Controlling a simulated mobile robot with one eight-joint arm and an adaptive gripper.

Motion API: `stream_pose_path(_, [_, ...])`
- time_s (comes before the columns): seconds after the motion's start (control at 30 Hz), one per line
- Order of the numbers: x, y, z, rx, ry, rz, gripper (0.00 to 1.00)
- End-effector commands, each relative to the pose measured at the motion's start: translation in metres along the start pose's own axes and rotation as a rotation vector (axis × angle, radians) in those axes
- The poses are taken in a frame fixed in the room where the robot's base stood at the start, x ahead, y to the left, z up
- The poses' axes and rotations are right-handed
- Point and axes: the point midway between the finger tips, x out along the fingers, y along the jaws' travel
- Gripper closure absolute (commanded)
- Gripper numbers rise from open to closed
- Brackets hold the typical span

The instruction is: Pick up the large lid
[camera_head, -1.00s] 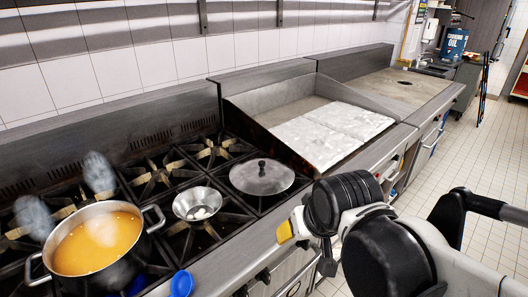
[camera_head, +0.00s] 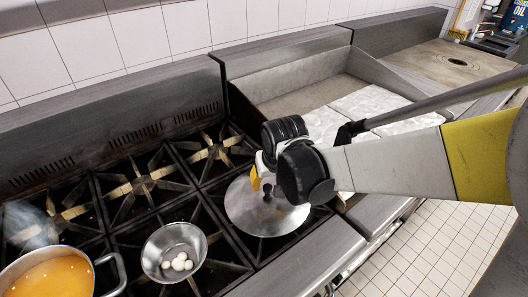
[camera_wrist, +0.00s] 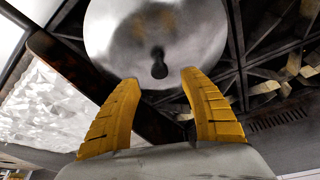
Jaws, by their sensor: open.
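The large lid (camera_head: 262,215) is a round silver disc with a black knob, lying on the stove grates beside the griddle. In the wrist view the lid (camera_wrist: 120,40) fills the top middle, with its black knob (camera_wrist: 159,64) just beyond and between my fingertips. My gripper (camera_wrist: 159,84) has two yellow fingers spread apart and empty. In the head view my gripper (camera_head: 258,184) is over the lid, partly hidden behind my wrist. I cannot tell the exact gap between fingers and knob.
A metal bowl (camera_head: 153,258) with several white eggs stands left of the lid. A pot of orange soup (camera_head: 28,285) steams at the far left. The griddle (camera_head: 262,88) with white slabs lies to the right, with a raised backsplash behind.

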Motion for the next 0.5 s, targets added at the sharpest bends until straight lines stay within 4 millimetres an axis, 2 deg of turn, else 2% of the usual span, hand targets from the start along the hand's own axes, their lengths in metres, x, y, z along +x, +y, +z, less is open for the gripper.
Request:
stream_pose_path(0.17, [0.013,0.000,0.002,0.000,0.000,0.000,0.48])
stream_pose_path(0.4, [0.051,0.000,0.004,0.000,0.000,0.000,0.48])
stream_pose_path(0.5, [0.055,0.000,0.004,0.000,0.000,0.000,0.48])
